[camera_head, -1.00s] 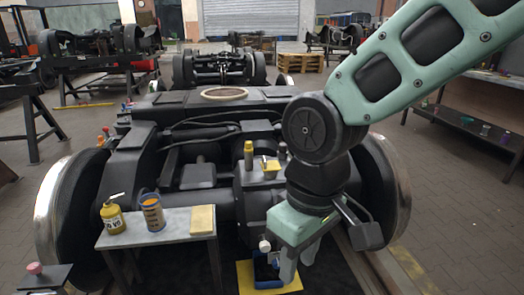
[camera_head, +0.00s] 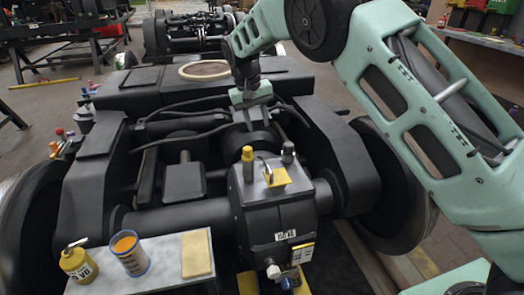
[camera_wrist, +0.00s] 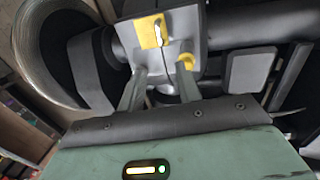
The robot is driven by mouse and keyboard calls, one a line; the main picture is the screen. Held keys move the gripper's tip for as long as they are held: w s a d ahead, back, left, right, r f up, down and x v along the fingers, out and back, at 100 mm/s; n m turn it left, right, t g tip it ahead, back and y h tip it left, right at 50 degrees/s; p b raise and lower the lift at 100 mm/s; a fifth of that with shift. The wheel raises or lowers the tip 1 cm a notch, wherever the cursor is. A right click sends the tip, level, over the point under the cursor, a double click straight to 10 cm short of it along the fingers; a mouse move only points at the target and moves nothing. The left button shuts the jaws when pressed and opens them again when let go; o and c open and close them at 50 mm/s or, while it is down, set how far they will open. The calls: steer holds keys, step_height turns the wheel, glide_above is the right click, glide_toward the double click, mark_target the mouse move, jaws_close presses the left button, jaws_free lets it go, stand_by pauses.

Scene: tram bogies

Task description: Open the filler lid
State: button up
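A small flat yellow lid (camera_head: 276,178) with a thin grey handle sits on top of the dark gearbox housing (camera_head: 280,215), and I take it as the filler lid. Whether it is raised at all is hard to tell. A yellow cylindrical cap (camera_head: 248,165) stands left of it. In the wrist view the lid (camera_wrist: 150,31) is ahead, beyond the fingertips, with the yellow cap (camera_wrist: 186,61) close to the right finger. My gripper (camera_head: 252,124) is behind the housing, pointing down. In the wrist view my gripper (camera_wrist: 160,74) has its fingers apart with nothing between them.
A small dark fitting (camera_head: 288,153) stands behind the lid. Black hoses (camera_head: 190,136) cross the bogie frame near my gripper.

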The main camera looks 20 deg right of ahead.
steer(key=b, duration=0.2)
glide_toward(268, 166)
steer(key=f, duration=0.2)
steer(key=d+f, duration=0.1)
steer(key=f, duration=0.5)
steer(key=shift+s+d, duration=0.15)
steer(key=shift+d, duration=0.15)
steer(key=shift+r, duration=0.1)
jaws_close()
